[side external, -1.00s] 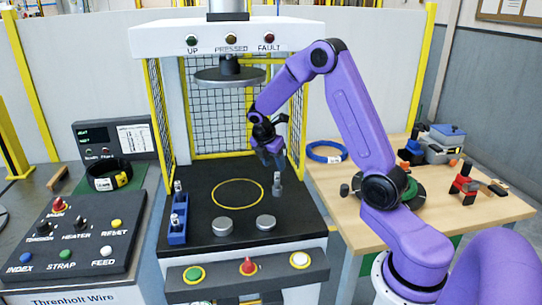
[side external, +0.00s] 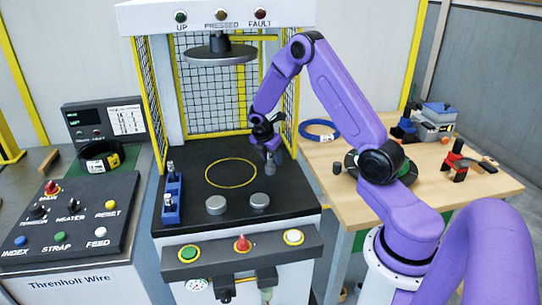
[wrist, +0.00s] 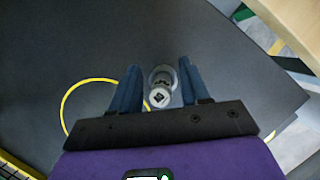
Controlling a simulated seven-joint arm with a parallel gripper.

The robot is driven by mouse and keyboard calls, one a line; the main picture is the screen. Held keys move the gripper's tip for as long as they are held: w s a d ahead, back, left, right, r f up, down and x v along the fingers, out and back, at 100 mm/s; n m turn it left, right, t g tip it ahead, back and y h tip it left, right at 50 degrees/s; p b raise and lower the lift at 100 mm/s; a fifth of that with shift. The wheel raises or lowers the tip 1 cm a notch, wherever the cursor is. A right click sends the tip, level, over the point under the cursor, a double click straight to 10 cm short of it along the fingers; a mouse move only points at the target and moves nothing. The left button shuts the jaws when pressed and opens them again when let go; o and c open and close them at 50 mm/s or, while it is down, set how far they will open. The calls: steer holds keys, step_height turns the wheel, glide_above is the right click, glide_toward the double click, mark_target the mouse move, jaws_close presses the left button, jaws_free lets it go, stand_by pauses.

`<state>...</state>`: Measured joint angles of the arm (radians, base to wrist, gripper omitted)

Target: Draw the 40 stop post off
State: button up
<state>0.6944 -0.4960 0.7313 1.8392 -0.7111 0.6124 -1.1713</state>
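A grey stop post (side external: 270,168) stands on the black press bed (side external: 215,158), right of the yellow ring. My gripper (side external: 268,150) points down over it. In the wrist view, the post's round top with a dark mark (wrist: 160,97) sits between the two blue-grey fingers of my gripper (wrist: 158,85), with narrow gaps at its sides. The fingers look open around the post. I cannot read a number on it. A blue rack (side external: 172,203) at the bed's left edge holds other small posts.
Two grey discs (side external: 216,205) lie at the bed's front. The press platen (side external: 220,53) hangs above, and yellow-framed mesh guards (side external: 218,105) stand at the back and sides. A wooden table (side external: 340,200) with a blue coil (side external: 320,130) is to the right.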

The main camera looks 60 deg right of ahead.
jaws_close()
steer(key=c, duration=0.6)
jaws_free()
jaws_close()
steer(key=shift+r, duration=2.6)
